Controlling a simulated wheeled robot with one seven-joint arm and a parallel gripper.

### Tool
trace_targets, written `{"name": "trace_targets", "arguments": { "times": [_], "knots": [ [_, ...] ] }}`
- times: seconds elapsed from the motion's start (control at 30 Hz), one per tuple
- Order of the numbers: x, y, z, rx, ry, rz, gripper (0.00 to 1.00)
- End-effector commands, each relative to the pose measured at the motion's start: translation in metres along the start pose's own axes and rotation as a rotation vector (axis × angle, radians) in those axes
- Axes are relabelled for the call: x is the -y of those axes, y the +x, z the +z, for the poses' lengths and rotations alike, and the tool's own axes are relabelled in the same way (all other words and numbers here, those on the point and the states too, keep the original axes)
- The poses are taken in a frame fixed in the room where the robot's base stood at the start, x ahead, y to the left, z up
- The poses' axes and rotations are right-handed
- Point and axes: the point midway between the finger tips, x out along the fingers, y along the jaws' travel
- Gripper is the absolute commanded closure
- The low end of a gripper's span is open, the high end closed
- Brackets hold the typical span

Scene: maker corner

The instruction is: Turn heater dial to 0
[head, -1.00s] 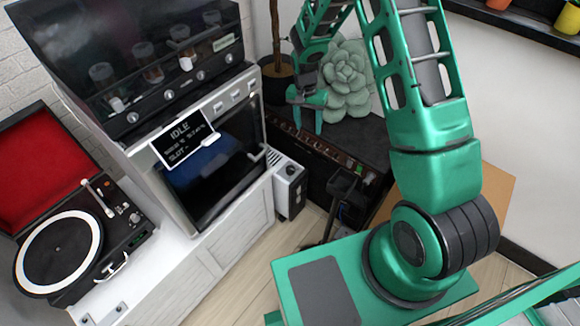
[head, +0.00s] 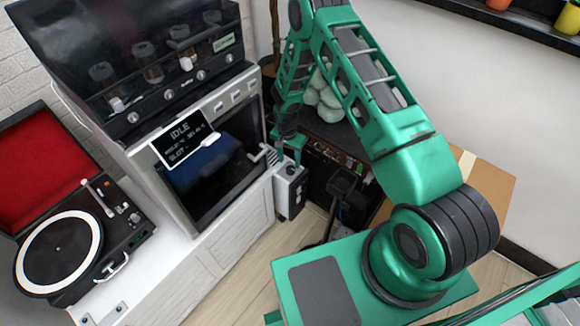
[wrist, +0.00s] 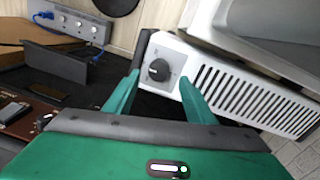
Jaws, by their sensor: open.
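The heater is a narrow white box with a slotted grille beside the cabinet. It shows in the head view (head: 291,193) and in the wrist view (wrist: 243,97). Its round black dial (wrist: 159,70) sits on a grey plate at the heater's end, between my two fingers in the wrist view; the dial's markings are too small to read. My gripper (head: 286,155) is open and empty, close over the heater's dial end in the head view. Its green fingers (wrist: 159,92) flank the dial in the wrist view, and I cannot tell whether they touch it.
The white cabinet (head: 228,232) and an oven with an IDLE display (head: 185,142) stand left of the heater. A turntable (head: 62,250) lies further left. A black amplifier (head: 325,180) is at the right. A grey box with a blue cable (wrist: 75,22) shows at the wrist view's upper left.

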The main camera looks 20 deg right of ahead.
Motion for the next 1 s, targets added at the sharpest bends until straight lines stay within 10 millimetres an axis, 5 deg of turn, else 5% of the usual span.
{"name": "trace_targets", "arguments": {
  "times": [0.3,0.67,0.87,1.0],
  "knots": [
    [0.0,0.038,0.0,0.0,0.0,0.001,0.5],
    [0.0,0.043,0.0,0.0,0.0,0.0,0.5],
    [0.0,0.043,0.0,0.0,0.0,0.0,0.91],
    [-0.001,0.043,-0.002,0.0,-0.001,-0.001,0.91]
  ]
}}
